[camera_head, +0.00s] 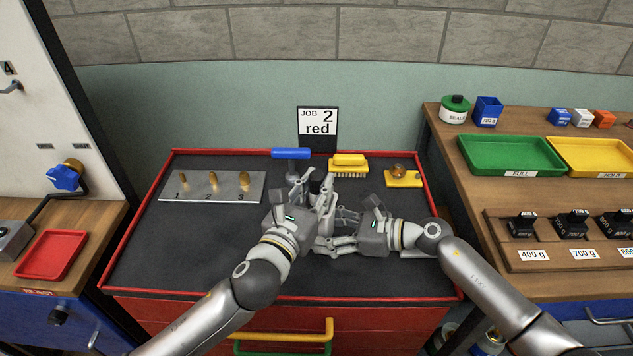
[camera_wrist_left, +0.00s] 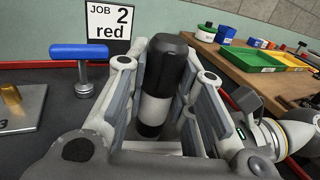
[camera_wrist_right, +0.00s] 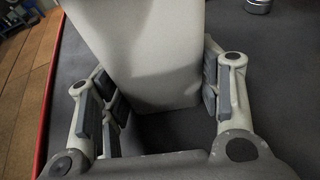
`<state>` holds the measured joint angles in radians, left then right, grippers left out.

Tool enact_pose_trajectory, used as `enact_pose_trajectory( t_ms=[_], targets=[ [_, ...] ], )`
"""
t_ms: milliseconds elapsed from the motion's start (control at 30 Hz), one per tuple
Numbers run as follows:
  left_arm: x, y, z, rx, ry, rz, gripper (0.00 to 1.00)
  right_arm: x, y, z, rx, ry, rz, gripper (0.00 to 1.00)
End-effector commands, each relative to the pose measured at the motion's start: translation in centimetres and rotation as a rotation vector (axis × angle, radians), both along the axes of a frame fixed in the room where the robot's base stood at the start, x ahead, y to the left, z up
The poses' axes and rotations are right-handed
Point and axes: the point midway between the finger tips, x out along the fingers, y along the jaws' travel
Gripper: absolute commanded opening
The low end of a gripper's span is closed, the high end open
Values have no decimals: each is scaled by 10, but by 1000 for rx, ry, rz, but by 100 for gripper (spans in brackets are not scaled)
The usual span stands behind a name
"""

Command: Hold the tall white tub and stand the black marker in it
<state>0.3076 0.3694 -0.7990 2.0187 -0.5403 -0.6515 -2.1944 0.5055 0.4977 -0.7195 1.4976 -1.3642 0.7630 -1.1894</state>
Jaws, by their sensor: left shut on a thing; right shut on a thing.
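The tall white tub (camera_wrist_right: 150,60) fills the middle of the right wrist view, standing between the fingers of my right gripper (camera_wrist_right: 155,78), which is shut on it. In the head view the tub is mostly hidden behind my grippers. The black marker (camera_wrist_left: 168,62), with a white band, is upright between the fingers of my left gripper (camera_wrist_left: 166,72), which is shut on it. In the head view my left gripper (camera_head: 315,190) is just beyond my right gripper (camera_head: 325,240). A pale edge shows below the marker; I cannot tell whether its lower end is inside the tub.
A metal plate with brass pegs (camera_head: 250,192) lies at left on the dark bench top (camera_head: 160,240). A blue-handled tool (camera_head: 291,153), a yellow brush (camera_head: 348,163) and a yellow block with a knob (camera_head: 403,180) stand along the back. The left front of the top is clear.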

Motion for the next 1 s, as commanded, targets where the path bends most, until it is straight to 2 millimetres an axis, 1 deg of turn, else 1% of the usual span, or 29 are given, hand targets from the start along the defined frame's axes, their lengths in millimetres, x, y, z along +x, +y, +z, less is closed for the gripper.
enact_pose_trajectory(
  t_ms=[33,300,333,500,833,933,1000],
  targets=[
    [0,0,-3,-1,1,0,1,-1,0,-2,-3,3,0,45],
    [0,0,-13,-1,0,0,1,-1,0,-2,-3,3,0,45],
    [0,0,-12,-2,-1,0,26,-1,0,-2,-3,3,0,45],
    [0,0,-12,-1,-1,0,48,-1,0,-2,-3,4,0,45],
    [0,0,-11,-1,-2,0,48,-1,0,-2,-3,3,0,45],
    [0,0,-3,-1,-5,0,48,-1,0,-2,-3,3,0,45],
    [1,0,8,-1,-7,0,48,-1,0,-2,-3,3,0,45]
  ],
)
